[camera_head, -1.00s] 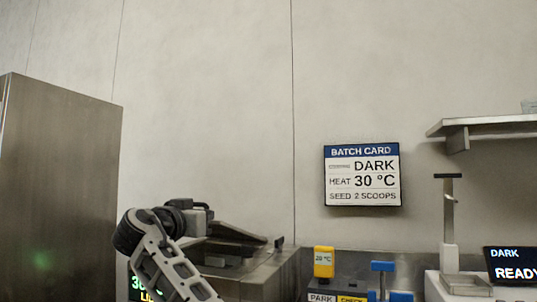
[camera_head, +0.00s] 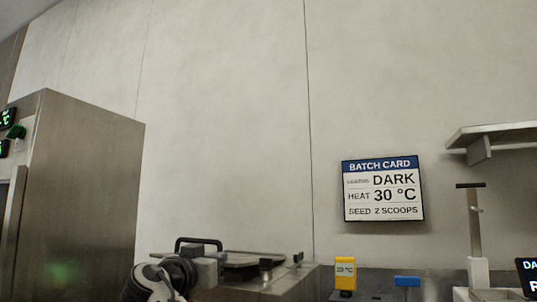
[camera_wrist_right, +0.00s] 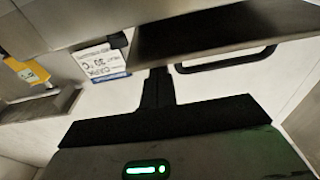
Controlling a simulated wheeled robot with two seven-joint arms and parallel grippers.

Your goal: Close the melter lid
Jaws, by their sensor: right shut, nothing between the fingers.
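The melter lid (camera_head: 240,258) is a dark flat plate on top of the steel melter (camera_head: 285,286) at the bottom of the head view. It looks close to level; whether it rests fully on the melter cannot be told. Its black loop handle (camera_head: 198,240) stands at its left end. In the right wrist view the lid is a dark slab (camera_wrist_right: 200,32) with the handle (camera_wrist_right: 228,66) beside it. My right gripper (camera_head: 208,268) is at the lid's handle end; its shut, empty fingers (camera_wrist_right: 158,88) are close to the lid edge. Contact is unclear. My left gripper is not in view.
A tall steel cabinet (camera_head: 85,200) stands at the left. The batch card (camera_head: 383,190) hangs on the wall. A yellow thermometer (camera_head: 345,272) and a blue-topped tool (camera_head: 407,282) stand right of the melter. A wall shelf (camera_head: 500,131) is at the right.

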